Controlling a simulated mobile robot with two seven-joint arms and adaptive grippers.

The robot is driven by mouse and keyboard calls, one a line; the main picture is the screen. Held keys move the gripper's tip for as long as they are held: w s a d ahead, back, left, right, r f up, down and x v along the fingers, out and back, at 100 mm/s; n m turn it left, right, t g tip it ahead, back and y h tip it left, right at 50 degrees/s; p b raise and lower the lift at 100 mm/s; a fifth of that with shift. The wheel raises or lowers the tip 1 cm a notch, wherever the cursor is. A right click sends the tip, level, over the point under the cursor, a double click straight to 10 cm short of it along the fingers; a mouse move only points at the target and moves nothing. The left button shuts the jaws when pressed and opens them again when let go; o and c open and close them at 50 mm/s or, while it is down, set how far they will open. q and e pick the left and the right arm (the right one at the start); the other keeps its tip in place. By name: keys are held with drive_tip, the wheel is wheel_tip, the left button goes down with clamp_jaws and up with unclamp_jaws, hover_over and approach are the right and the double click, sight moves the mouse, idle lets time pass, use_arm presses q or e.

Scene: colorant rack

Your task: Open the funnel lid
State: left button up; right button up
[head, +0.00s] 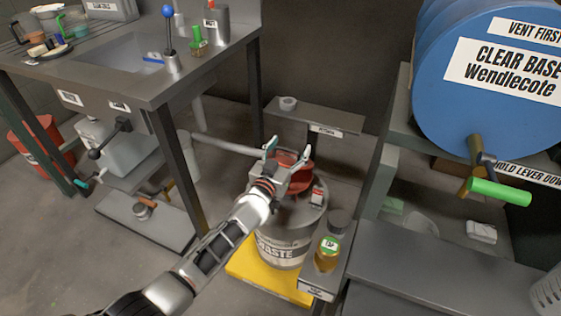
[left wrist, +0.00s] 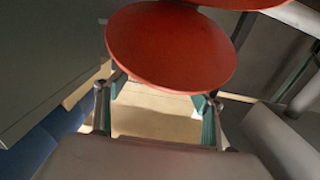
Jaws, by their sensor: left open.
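The grey waste drum (head: 282,248) stands on a yellow base in the middle of the head view. A red round funnel part (head: 298,178) sits above its top, partly hidden by my left gripper (head: 288,149). That gripper is open, with its fingers spread at the red part. In the left wrist view a large red disc (left wrist: 170,48) lies just beyond the open fingers (left wrist: 158,98), and a second red edge (left wrist: 240,3) shows at the top. I cannot tell which red piece is the lid, or whether the fingers touch it. My right gripper is not in view.
A bottle with amber liquid (head: 327,253) stands on a narrow shelf right of the drum. A steel bench with a sink (head: 125,62) is at left. A blue drum (head: 490,75) with a green-handled tap (head: 498,191) is at right. A small shelf (head: 315,117) stands behind.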

use_arm(q)
drive_tip(key=v, duration=1.1)
